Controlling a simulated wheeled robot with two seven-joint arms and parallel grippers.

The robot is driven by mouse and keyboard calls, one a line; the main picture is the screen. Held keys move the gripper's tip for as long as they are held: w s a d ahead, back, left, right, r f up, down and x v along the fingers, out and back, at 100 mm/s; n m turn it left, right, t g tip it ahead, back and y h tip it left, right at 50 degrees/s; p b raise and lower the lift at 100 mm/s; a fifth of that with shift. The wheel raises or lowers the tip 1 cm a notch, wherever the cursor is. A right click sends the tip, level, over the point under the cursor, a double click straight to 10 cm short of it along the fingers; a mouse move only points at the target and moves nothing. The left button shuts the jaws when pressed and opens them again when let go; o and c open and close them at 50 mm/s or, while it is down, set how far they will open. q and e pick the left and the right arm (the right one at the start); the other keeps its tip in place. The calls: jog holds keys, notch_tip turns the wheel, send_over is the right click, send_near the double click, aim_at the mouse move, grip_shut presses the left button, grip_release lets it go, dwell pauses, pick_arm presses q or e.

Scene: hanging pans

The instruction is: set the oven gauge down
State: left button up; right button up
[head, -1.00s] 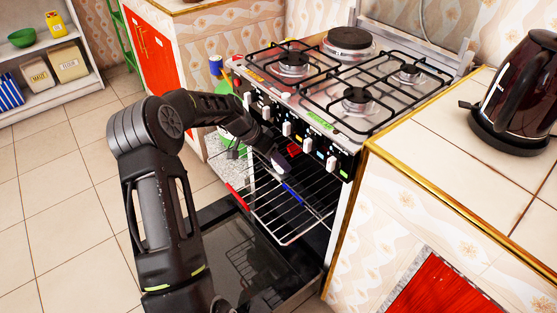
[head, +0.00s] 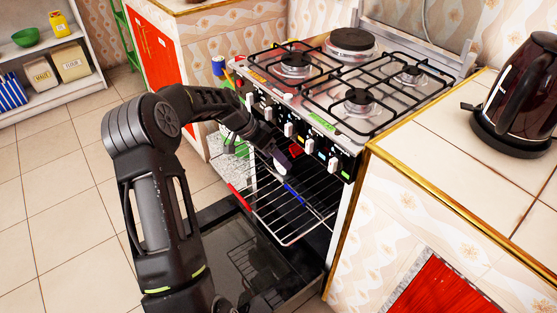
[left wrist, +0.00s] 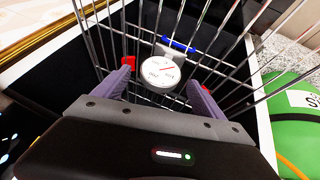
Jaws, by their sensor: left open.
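My left gripper (left wrist: 163,78) is open. Its two purple fingers stand on either side of the gauge with gaps between. I cannot tell whether the gauge rests fully on the rack. In the head view my left gripper (head: 277,158) reaches into the open oven, just above the rack (head: 290,228) and below the knobs. A white patch shows at its tip. My right gripper is not in view.
The stove (head: 340,85) with its burners and knobs is right above my left gripper. The oven door (head: 255,265) hangs open below. A counter (head: 455,125) with a dark kettle (head: 520,95) stands at the right. A blue strip (left wrist: 178,45) marks the rack near the gauge.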

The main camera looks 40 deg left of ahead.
pick_arm(q)
jog(key=v, duration=0.9)
jog(key=shift+r+p, duration=0.2)
jog(key=shift+p, duration=0.15)
jog(key=shift+s+a, duration=0.1)
